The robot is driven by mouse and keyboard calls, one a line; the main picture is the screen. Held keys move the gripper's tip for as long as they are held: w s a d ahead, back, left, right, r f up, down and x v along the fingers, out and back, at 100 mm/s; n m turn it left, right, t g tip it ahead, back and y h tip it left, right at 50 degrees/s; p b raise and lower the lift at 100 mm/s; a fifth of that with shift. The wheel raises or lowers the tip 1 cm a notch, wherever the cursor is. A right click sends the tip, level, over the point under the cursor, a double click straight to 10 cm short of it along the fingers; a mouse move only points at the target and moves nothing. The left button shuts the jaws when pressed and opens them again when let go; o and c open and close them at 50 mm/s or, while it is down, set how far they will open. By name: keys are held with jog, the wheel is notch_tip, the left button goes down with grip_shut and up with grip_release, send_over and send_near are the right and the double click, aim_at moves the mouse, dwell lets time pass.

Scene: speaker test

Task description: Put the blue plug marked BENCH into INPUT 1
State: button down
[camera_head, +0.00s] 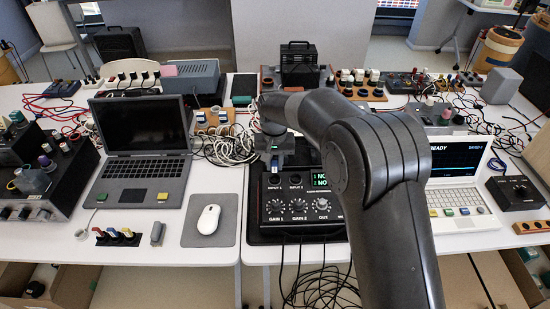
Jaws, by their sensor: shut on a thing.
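The black audio interface (312,229) lies on the right-hand table with a row of knobs and a small green screen reading "1 NO" and "2 NO". Its INPUT 1 socket (275,187) is at the top left of the panel, left of INPUT 2 (295,180). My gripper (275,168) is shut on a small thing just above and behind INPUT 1.
An open laptop (142,165) and a mouse (208,219) stand left. White cables (228,148) bunch behind the gripper. A white terminal (457,205) stands right. My arm hides the interface's right side.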

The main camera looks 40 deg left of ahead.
aim_at(275, 170)
jog(key=shift+f, duration=1.55)
jog(key=shift+f, duration=0.25)
jog(key=c, duration=1.2)
grip_release()
